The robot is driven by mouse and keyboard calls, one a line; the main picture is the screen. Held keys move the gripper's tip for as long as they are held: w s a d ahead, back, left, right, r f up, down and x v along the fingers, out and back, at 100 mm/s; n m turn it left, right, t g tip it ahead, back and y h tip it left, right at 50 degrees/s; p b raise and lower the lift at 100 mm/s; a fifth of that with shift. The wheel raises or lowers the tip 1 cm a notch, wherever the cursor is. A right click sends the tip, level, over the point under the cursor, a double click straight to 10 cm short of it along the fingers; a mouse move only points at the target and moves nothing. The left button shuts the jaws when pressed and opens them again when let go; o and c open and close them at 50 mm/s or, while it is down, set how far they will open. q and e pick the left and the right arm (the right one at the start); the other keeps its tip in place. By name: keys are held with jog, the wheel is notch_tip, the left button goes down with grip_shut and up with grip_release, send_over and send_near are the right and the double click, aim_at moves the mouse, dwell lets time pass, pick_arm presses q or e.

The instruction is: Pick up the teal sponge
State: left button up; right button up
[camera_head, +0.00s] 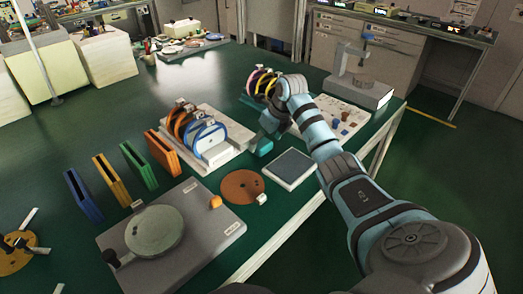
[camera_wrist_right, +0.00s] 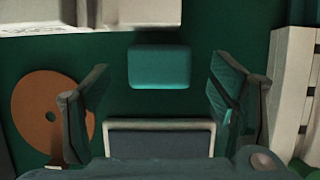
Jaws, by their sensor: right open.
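The teal sponge (camera_wrist_right: 160,67) lies on the dark green surface, seen from above in the right wrist view. In the head view the small teal sponge (camera_head: 263,148) shows just below my right gripper (camera_head: 270,127). In the right wrist view my right gripper (camera_wrist_right: 158,95) is open, with its two fingers spread wide left and right. The sponge is in line with the gap between them, a little beyond the fingertips in the picture, and nothing is held. My left gripper is not in view.
A framed grey plate (camera_head: 290,168) and a copper-brown disc (camera_head: 242,187) lie close to the sponge. A white rack with rings (camera_head: 208,140) stands to its left. A pale board with small parts (camera_head: 335,117) lies to the right, under my right arm.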

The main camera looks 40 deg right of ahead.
aim_at(263, 144)
jog(key=shift+x, duration=1)
jog(key=shift+c, duration=0.5)
jog(key=shift+r, duration=0.1)
jog(key=c, duration=1)
jog(key=shift+o, duration=0.2)
jog(key=shift+r, duration=0.1)
notch_tip(263, 144, up, 20)
jog(key=p, duration=0.5)
jog(key=shift+p, duration=0.35)
jog(key=o, duration=0.4)
jog(key=shift+c, duration=0.2)
jog(key=c, duration=0.4)
